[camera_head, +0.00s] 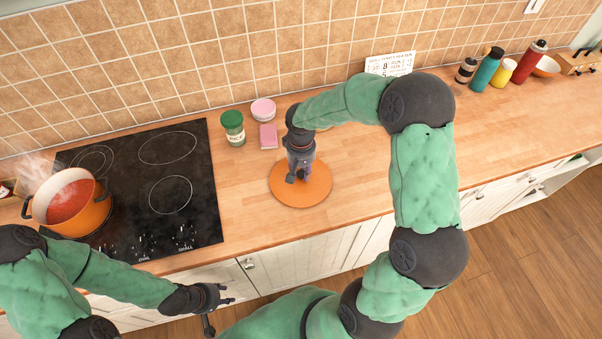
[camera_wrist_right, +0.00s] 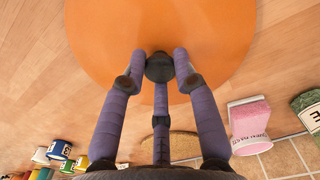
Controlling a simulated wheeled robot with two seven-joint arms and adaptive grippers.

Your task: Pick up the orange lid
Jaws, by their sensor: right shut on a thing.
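The orange lid (camera_head: 315,192) is a flat round disc on the wooden counter, right of the stove. My right gripper (camera_head: 298,176) reaches down over its middle. In the right wrist view the lid (camera_wrist_right: 110,30) fills the top, and the fingers of my right gripper (camera_wrist_right: 160,70) are closed around the dark knob (camera_wrist_right: 159,67) at its centre. The lid looks level; I cannot tell whether it touches the counter. My left gripper (camera_head: 222,308) hangs in front of the cabinets, empty, with its fingers apart.
An orange pot (camera_head: 93,215) of red sauce steams on the black stove (camera_head: 137,235) at left. Several bottles (camera_head: 487,70) stand at far right. The counter right of the lid is clear.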

